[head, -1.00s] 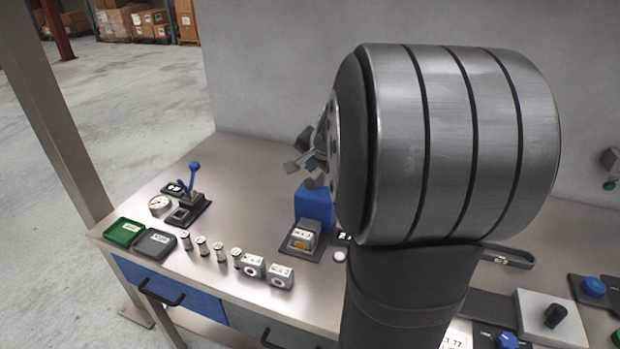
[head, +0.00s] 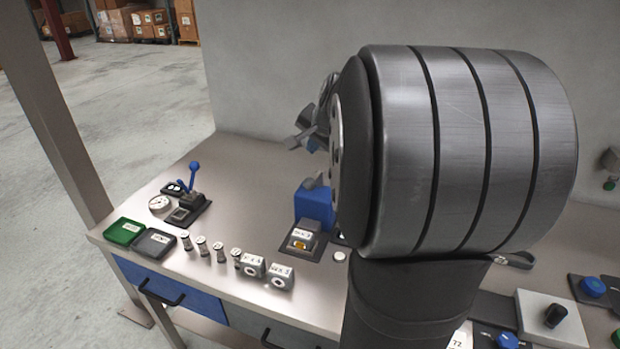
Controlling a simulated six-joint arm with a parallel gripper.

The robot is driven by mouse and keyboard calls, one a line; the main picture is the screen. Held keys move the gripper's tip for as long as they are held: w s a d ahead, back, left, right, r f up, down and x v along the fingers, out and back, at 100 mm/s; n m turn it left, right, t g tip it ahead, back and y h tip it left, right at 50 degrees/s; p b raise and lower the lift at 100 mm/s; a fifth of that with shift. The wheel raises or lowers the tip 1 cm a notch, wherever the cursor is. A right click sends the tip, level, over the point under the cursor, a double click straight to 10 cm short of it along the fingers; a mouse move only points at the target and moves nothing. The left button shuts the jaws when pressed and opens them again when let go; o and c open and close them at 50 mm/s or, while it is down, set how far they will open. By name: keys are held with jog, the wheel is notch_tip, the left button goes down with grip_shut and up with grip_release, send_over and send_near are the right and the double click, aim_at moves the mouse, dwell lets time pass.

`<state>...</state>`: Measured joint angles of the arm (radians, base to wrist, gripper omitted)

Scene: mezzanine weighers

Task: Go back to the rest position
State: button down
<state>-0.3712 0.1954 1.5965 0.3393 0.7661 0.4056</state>
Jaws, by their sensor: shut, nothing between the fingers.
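My gripper (head: 305,136) is raised in the air above the workbench (head: 240,170), at the left of my large grey arm joint. It is small in the picture and partly hidden by that joint. Its fingers are shut with nothing seen between them. It is above and apart from a blue device (head: 314,204) that stands on a dark base with a small labelled block in front. My arm hides the middle right of the bench and part of the blue device's right side.
A blue-handled lever press (head: 190,192), a round dial (head: 159,203), a green tray (head: 124,232) and a grey tray (head: 154,243) are at the left. Several small cylinders and two labelled blocks (head: 279,276) line the front. A blue knob (head: 593,287) and a black-knobbed box (head: 541,318) are at right.

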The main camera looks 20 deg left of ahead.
dwell(0.4)
jog(key=shift+s+f, duration=0.15)
jog(key=shift+f, duration=0.65)
jog(key=shift+s+f, duration=0.15)
jog(key=shift+f, duration=0.65)
notch_tip(320, 180, up, 6)
jog(key=w, duration=0.1)
jog(key=c, duration=2.2)
grip_release()
jog(key=shift+w, duration=0.1)
